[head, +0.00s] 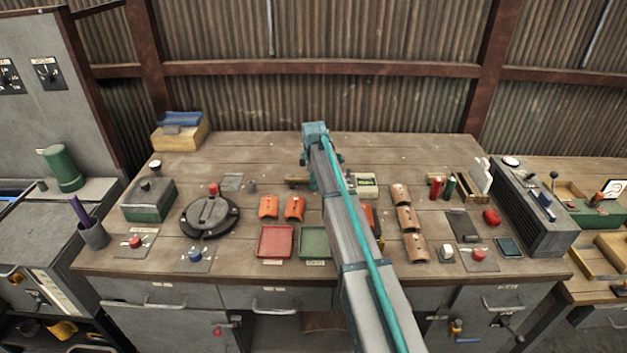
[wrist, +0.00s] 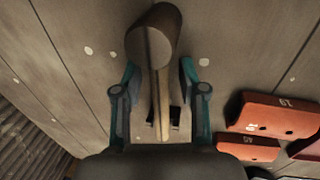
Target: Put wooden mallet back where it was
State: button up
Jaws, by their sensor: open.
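The wooden mallet (wrist: 153,38) lies below my gripper (wrist: 160,92) in the wrist view, with its brown rounded head toward the top and its pale handle running down between the two fingers. The fingers are open, one on each side of the handle, with a gap showing on both sides. In the head view the mallet (head: 293,182) is a small brown shape on the workbench, just left of my gripper (head: 313,184). My arm hides the handle's far part there. I cannot tell how high the fingers are above the bench.
Orange curved tiles (wrist: 275,114) lie right of the gripper in the wrist view. On the bench (head: 340,147) are a red tray (head: 275,242), a green tray (head: 314,241), a round dark device (head: 209,214) and brown curved pieces (head: 408,218).

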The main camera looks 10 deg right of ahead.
jog(key=shift+r, duration=0.15)
notch_tip(320, 180, up, 12)
jog(key=s+b, duration=0.2)
jog(key=shift+s+a+b, duration=0.15)
jog(key=shift+a+b, duration=0.05)
jog(key=shift+b, duration=0.15)
